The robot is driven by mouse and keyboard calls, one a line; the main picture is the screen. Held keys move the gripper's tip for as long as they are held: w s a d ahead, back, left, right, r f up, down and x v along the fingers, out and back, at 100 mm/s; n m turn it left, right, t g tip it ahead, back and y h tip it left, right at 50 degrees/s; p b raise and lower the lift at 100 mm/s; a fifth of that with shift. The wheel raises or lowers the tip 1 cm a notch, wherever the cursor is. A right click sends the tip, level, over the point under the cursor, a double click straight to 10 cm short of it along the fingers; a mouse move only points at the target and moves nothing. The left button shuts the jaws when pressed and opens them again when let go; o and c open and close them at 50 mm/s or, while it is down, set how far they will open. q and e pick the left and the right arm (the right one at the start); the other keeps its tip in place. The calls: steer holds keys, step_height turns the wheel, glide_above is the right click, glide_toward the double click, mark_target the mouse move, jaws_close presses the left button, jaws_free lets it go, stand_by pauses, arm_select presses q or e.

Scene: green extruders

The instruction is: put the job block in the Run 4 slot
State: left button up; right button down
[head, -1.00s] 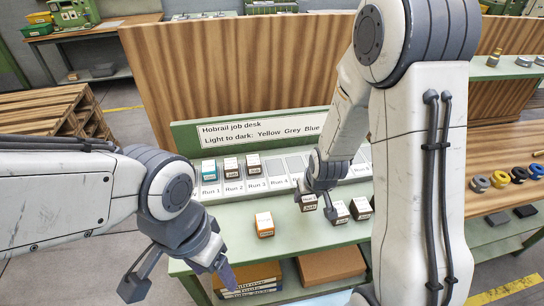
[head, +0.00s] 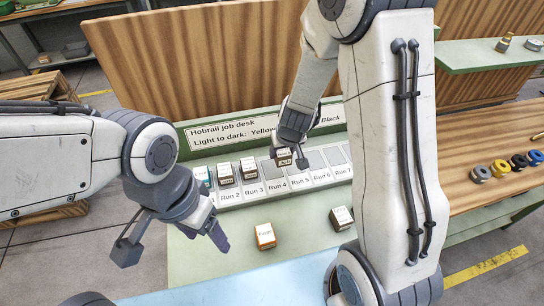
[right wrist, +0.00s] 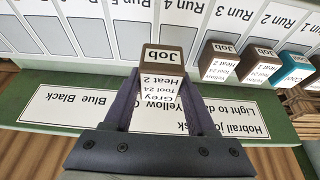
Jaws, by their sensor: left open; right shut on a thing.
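The job block (head: 284,157), dark brown with a white label, is held in my right gripper (head: 291,158). I cannot tell the height of the block over the row. My left gripper (head: 172,245) is open and empty over the desk's front left.
Run 1 holds a teal block (head: 202,175); Run 2 (head: 225,174) and Run 3 (head: 249,168) hold brown blocks. An orange Purge block (head: 265,236) and a dark block (head: 341,217) stand on the green desk (head: 300,220). The sign board (head: 230,130) rises behind the row.

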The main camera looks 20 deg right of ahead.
mark_target(271, 165)
steer(key=shift+w+a+f+p, duration=0.35)
steer(key=shift+w+a+f, duration=0.65)
steer(key=shift+w+a, duration=0.2)
step_height(271, 165, down, 4)
steer(key=b, duration=0.3)
steer(key=shift+b, duration=0.35)
steer(key=shift+f, duration=0.15)
steer(key=shift+f, duration=0.15)
steer(key=c, duration=0.5)
jaws_free()
